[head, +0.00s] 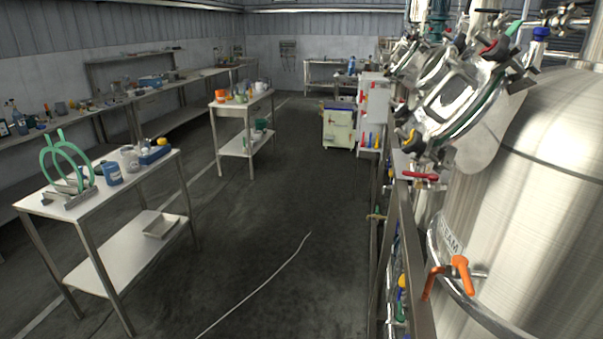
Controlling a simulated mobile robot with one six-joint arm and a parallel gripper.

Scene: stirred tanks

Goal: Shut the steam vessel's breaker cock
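A large brushed-steel vessel (545,200) fills the right side. Below the sign are orange handle parts (462,275) beside a curved steel pipe (458,291). A small valve with a red handle (420,176) sits higher, beneath a clamped round manway (455,105); the handle lies roughly level. No label in view marks which of these is the breaker cock, and I cannot tell whether either valve is open or shut. My gripper is not in view.
A steel rail (408,240) runs along the vessels' left side. Dark floor (290,200) is clear in the middle except for a pale hose or cable (262,283). A white bench (112,180) stands at left, another trolley (240,105) farther back, and a cream cabinet (338,125) beyond.

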